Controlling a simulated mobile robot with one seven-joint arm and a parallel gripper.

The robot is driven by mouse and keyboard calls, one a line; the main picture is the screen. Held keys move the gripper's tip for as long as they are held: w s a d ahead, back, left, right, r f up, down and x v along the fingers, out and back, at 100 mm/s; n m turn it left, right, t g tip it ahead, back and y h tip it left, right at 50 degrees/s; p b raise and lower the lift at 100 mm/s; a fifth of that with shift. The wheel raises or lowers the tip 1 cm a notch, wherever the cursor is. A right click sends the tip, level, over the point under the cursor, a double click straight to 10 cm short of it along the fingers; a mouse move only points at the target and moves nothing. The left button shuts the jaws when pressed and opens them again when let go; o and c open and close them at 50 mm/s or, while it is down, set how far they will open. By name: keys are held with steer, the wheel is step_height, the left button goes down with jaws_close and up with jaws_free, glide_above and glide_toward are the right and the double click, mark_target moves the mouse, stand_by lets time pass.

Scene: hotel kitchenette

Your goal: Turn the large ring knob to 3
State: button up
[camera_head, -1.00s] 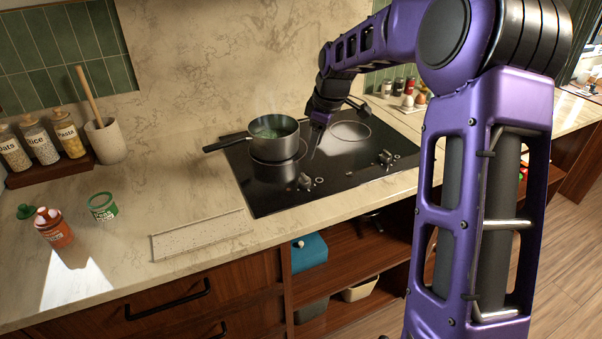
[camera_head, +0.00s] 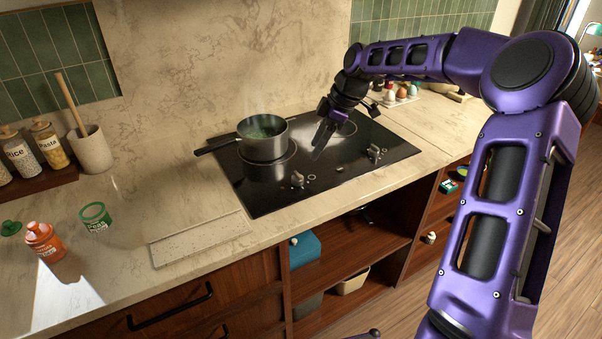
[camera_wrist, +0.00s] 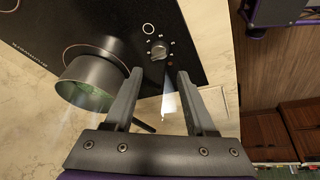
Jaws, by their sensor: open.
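A black cooktop (camera_head: 250,197) has two grey front knobs, a left knob (camera_head: 297,180) and a right knob (camera_head: 375,152). Each has a ring mark close by; I cannot tell surely which is the large ring's knob. My gripper (camera_head: 320,140) is above the cooktop, to the right of the pot (camera_head: 265,145), pointing down. In the wrist view my gripper (camera_wrist: 160,73) is open and empty, fingers wide apart. A knob (camera_wrist: 158,50), seemingly the left one, shows beyond and between the fingertips, with dots around it and a white ring mark (camera_wrist: 148,29). Its setting is unreadable.
The steaming pot sits on the left ring, its handle (camera_head: 215,145) pointing left; it also shows beside the left finger in the wrist view (camera_wrist: 90,75). A speckled board (camera_head: 200,238) lies left of the cooktop. Two small containers and jars stand farther left.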

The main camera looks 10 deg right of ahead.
mark_target(301, 178)
steer(key=x, duration=1.1)
jaws_close()
